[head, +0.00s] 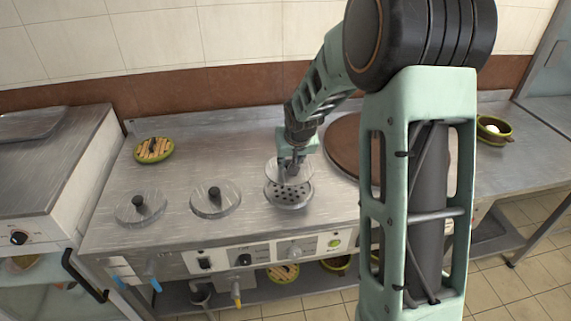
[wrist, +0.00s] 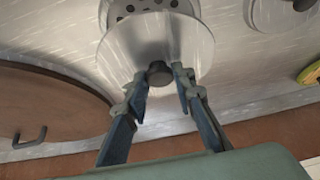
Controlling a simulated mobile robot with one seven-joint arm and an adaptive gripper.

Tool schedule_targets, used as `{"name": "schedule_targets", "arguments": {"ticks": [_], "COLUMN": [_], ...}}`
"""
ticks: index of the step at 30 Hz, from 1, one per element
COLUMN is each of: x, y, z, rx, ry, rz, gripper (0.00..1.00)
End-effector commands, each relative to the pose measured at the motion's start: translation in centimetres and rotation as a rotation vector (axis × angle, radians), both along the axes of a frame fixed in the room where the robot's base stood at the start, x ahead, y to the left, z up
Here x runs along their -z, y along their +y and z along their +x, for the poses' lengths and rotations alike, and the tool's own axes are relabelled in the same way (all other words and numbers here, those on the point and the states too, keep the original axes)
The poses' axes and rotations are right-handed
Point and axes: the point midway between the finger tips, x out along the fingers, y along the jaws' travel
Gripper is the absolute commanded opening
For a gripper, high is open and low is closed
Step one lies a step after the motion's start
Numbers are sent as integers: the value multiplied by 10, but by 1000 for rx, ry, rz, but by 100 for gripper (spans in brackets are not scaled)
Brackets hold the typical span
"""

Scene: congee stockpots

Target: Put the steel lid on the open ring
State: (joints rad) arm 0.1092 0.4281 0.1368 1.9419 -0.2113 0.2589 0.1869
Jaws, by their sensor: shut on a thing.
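The steel lid (head: 279,173) is a shiny round disc with a dark knob (wrist: 159,73). My gripper (head: 291,166) is shut on the knob; both fingers (wrist: 164,78) flank it in the wrist view. The open ring (head: 289,196) shows a perforated plate with dark holes, just below and in front of the lid in the head view. In the wrist view the lid (wrist: 150,45) covers part of the ring (wrist: 150,6), whose holes show past the lid's far edge. The lid looks held above the ring and offset from it; the exact gap cannot be told.
Two other rings carry lids with dark knobs, the far left one (head: 140,207) and the middle one (head: 215,201). A large brown round lid (head: 344,143) lies right of my gripper. A green-rimmed slatted disc (head: 154,150) sits back left. A green bowl (head: 494,130) stands right.

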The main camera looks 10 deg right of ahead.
Motion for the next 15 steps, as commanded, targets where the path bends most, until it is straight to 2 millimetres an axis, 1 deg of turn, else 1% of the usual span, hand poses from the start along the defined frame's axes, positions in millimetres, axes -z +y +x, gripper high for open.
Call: {"name": "schedule_targets", "arguments": {"ticks": [8, 15], "x": [7, 28], "y": [-3, -3], "z": [3, 3], "rx": [5, 5], "ry": [0, 0], "rz": [-2, -2], "gripper": [0, 0]}}
